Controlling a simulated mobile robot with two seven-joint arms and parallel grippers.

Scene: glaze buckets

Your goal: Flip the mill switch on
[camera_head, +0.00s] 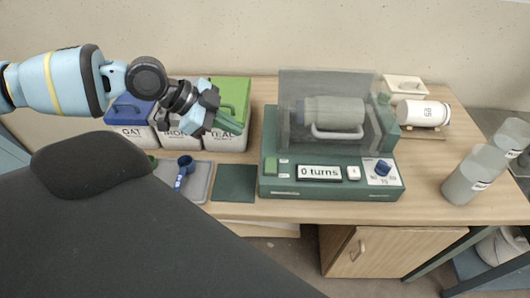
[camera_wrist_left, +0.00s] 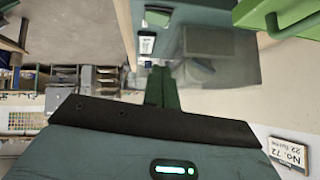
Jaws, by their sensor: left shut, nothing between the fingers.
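The mill (camera_head: 330,190) is a dark green machine on the bench, with a pale jar (camera_head: 332,112) behind a clear cover. Its front carries a display (camera_head: 319,173) reading "0 turns", a green square piece (camera_head: 270,166), a small white piece (camera_head: 354,172) and a blue knob (camera_head: 383,168). I cannot tell which piece is the switch or how it is set. My left gripper (camera_head: 236,127) is shut and empty, over the front of the green-lidded bin, left of the mill and apart from it. Its shut fingers (camera_wrist_left: 162,88) also show in the left wrist view. My right gripper is out of view.
Bins with blue, white and green lids (camera_head: 233,91) stand left of the mill. A grey tray (camera_head: 199,190) with a blue scoop (camera_head: 184,170) and a dark green mat (camera_head: 234,184) lie in front.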

